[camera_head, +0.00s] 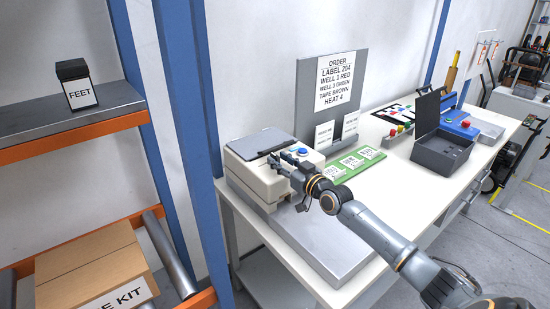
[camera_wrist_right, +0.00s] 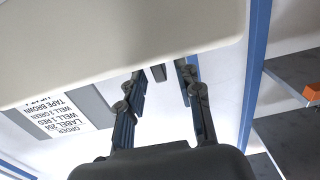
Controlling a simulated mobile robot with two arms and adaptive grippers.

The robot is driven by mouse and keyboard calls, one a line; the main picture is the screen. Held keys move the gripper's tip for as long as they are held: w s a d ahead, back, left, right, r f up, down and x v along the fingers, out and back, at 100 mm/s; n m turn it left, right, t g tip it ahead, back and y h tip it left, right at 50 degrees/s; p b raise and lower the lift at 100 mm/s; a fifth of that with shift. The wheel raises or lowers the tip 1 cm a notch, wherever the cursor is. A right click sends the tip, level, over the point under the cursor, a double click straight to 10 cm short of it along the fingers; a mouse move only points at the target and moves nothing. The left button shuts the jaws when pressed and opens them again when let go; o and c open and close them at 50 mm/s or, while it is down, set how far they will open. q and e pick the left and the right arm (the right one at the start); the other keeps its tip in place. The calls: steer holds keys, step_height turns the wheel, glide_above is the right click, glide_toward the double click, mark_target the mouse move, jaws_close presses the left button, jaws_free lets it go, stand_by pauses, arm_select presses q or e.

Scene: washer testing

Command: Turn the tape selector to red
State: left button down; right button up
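A beige machine (camera_head: 247,177) with a grey lid and a blue button (camera_head: 302,152) stands at the left end of the white table. My right gripper (camera_head: 283,162) is at the machine's right front side, close to its face. In the right wrist view the fingers (camera_wrist_right: 162,78) are spread apart below the machine's pale body (camera_wrist_right: 150,35). A small dark piece (camera_wrist_right: 158,73) shows between the fingertips; I cannot tell whether it is the tape selector. No selector or red mark can be made out on the machine. My left gripper is not in view.
An order sign (camera_head: 336,82) reading "TAPE BROWN" stands behind on a grey panel. A green strip with white cards (camera_head: 350,165) lies to the right, then a dark open box (camera_head: 440,150). A metal plate (camera_head: 322,245) lies in front. A shelf stands left.

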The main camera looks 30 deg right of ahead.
steer(key=shift+w+a, duration=0.15)
steer(key=shift+w, duration=1.25)
jaws_close()
